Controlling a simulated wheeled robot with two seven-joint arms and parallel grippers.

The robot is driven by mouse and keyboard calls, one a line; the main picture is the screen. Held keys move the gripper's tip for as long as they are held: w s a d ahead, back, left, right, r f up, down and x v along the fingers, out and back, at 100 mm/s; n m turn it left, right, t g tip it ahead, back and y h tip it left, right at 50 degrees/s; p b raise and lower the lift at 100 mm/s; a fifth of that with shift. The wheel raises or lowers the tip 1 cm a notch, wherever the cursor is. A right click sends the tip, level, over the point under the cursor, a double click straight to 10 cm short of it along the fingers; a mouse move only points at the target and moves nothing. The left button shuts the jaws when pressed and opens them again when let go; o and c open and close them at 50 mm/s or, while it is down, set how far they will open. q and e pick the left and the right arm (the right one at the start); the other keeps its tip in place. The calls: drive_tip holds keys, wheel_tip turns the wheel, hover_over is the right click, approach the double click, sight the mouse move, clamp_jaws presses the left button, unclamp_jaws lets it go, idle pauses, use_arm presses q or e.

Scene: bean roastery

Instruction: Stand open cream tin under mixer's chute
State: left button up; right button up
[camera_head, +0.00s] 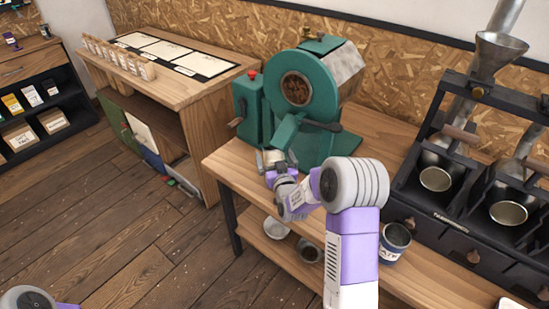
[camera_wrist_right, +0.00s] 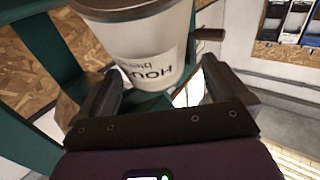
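The cream tin (camera_head: 271,157), with a brown rim and dark lettering, is at the front of the green mixer (camera_head: 301,95), under its chute (camera_head: 286,131). In the right wrist view the tin (camera_wrist_right: 148,45) fills the space ahead of the fingers, its lettering upside down. My right gripper (camera_head: 276,170) is at the tin from the near side. In the wrist view its fingers (camera_wrist_right: 162,80) are apart, with a narrow gap between the tin and the right-hand finger. The tin's mouth and base contact are hidden. My left gripper is out of view.
A labelled blue-and-white tin (camera_head: 391,245) stands right of my right arm. A black rack (camera_head: 470,165) with metal cups is farther right. A white bowl (camera_head: 276,228) and a metal tin (camera_head: 309,251) sit on the lower shelf. A wooden cabinet (camera_head: 175,75) stands left.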

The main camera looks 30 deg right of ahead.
drive_tip(key=shift+s+f, duration=0.15)
drive_tip(key=shift+f, duration=0.65)
drive_tip(key=shift+r+p, duration=0.3)
drive_tip(key=shift+p, duration=0.25)
drive_tip(key=shift+r+p, duration=0.25)
drive_tip(key=shift+p, duration=0.2)
drive_tip(key=v, duration=1.1)
drive_tip(key=shift+s+r, duration=0.25)
drive_tip(key=shift+r, duration=0.1)
drive_tip(key=shift+a, duration=0.1)
